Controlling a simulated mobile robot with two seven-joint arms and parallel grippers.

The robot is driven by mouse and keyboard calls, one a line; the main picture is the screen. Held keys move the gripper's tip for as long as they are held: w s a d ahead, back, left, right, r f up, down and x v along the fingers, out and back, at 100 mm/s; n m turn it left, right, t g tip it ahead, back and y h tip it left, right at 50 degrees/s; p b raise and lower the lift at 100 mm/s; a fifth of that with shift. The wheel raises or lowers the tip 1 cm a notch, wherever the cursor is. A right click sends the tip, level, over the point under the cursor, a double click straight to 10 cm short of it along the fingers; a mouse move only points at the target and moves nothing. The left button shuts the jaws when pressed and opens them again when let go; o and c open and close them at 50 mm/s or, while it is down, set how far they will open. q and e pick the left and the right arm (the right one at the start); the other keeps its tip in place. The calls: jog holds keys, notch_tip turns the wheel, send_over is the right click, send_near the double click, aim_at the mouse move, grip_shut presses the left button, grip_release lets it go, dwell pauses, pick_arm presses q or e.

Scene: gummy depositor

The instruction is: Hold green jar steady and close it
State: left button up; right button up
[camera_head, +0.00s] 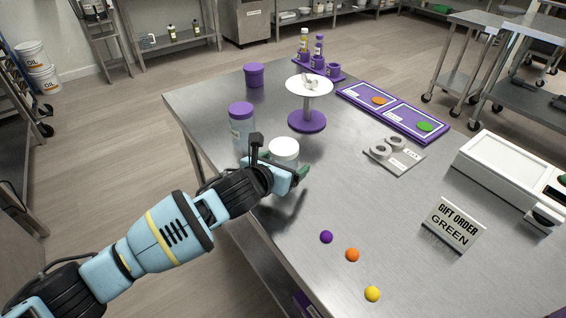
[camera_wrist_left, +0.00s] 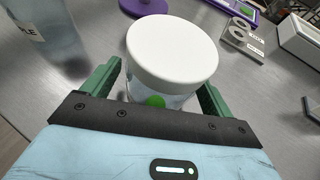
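The jar (camera_wrist_left: 133,98) is clear, with a green piece (camera_wrist_left: 155,101) showing low inside it. A white lid (camera_head: 284,147) sits on top of the jar and also shows large in the left wrist view (camera_wrist_left: 172,50). My left gripper (camera_head: 279,168) is at the jar, near the table's left edge. Its green fingers stand on either side of the jar, below the lid. I cannot tell whether both fingers press on the jar. The jar's far side and base are hidden. My right gripper is not in view.
A purple-lidded container (camera_head: 241,125) stands close behind my left gripper. A white-topped stand (camera_head: 309,88) is farther back. Purple, orange and yellow gummies (camera_head: 352,255) lie in front. A "GIFT ORDER GREEN" sign (camera_head: 454,225) stands at right. The table (camera_head: 350,195) between is clear.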

pick_arm(q)
jog(key=shift+r, duration=0.1)
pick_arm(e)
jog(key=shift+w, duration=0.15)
pick_arm(q)
jog(key=shift+r, duration=0.15)
jog(key=shift+s+a+r, duration=0.15)
jog(key=shift+s+a, duration=0.05)
jog(key=shift+s, duration=0.15)
jog(key=p+v, duration=0.1)
jog(key=v, duration=0.8)
jog(key=shift+s+a+p, duration=0.3)
jog(key=shift+s+p, duration=0.05)
jog(key=shift+p, duration=0.05)
jog(key=shift+s+a+r, duration=0.25)
jog(key=shift+s, duration=0.3)
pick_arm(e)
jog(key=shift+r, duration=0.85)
